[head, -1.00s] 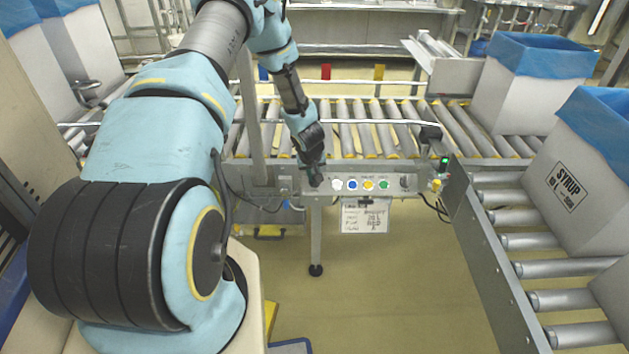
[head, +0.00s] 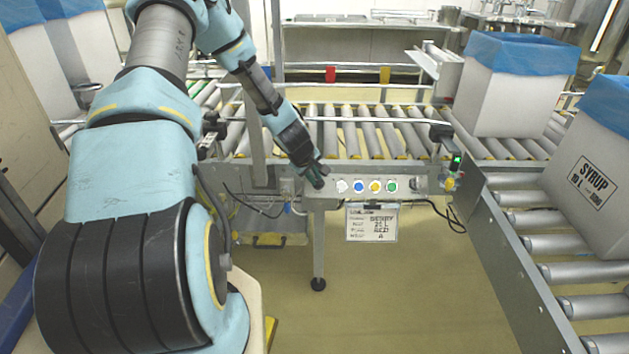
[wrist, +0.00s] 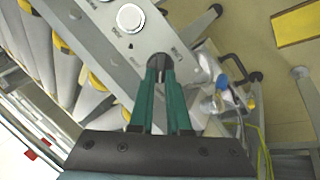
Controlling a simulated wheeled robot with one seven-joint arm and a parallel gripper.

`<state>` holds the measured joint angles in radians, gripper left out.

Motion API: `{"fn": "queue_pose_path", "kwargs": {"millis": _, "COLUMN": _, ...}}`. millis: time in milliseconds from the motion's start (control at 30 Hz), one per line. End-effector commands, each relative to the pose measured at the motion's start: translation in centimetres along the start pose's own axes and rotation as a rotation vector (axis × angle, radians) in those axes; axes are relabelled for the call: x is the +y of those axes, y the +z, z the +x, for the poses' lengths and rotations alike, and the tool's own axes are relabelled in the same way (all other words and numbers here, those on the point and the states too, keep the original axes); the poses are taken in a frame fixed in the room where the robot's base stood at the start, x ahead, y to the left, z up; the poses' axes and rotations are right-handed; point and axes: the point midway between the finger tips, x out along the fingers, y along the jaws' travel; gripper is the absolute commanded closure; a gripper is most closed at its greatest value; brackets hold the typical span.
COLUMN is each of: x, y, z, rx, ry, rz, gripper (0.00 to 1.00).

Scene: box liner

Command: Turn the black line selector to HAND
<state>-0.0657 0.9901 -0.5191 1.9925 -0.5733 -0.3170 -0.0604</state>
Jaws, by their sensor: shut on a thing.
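The black line selector (wrist: 157,63) is a small dark knob on the grey control panel (wrist: 100,45), near the panel's end in the wrist view. My gripper (wrist: 158,72) has green fingers that are closed around the knob from both sides. In the head view my gripper (head: 319,178) reaches down to the left end of the panel (head: 410,185) and hides the selector. The printed marks around the knob are too small and blurred to read, so its set position cannot be told.
A white button (wrist: 130,18) is beside the selector. Blue (head: 359,186), yellow (head: 375,186) and green (head: 392,186) buttons follow to the right. A written sheet (head: 371,223) hangs below. Roller conveyors (head: 370,135) lie behind; lined boxes (head: 512,88) stand right.

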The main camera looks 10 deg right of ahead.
Motion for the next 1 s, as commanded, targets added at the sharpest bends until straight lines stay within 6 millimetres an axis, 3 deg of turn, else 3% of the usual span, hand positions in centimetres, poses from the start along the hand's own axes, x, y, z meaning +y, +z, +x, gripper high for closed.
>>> {"fn": "queue_pose_path", "kwargs": {"millis": 400, "x": -0.19, "y": 0.22, "z": 0.19, "rx": -0.005, "ry": -0.001, "rz": -0.010, "gripper": 1.00}}
{"fn": "queue_pose_path", "kwargs": {"millis": 433, "x": -0.20, "y": 0.23, "z": 0.20, "rx": -0.005, "ry": -0.001, "rz": -0.010, "gripper": 0.82}}
{"fn": "queue_pose_path", "kwargs": {"millis": 667, "x": -0.25, "y": 0.23, "z": 0.20, "rx": -0.005, "ry": -0.002, "rz": -0.009, "gripper": 0.56}}
{"fn": "queue_pose_path", "kwargs": {"millis": 1000, "x": -0.08, "y": 0.08, "z": -0.05, "rx": -0.002, "ry": 0.001, "rz": -0.007, "gripper": 0.55}}
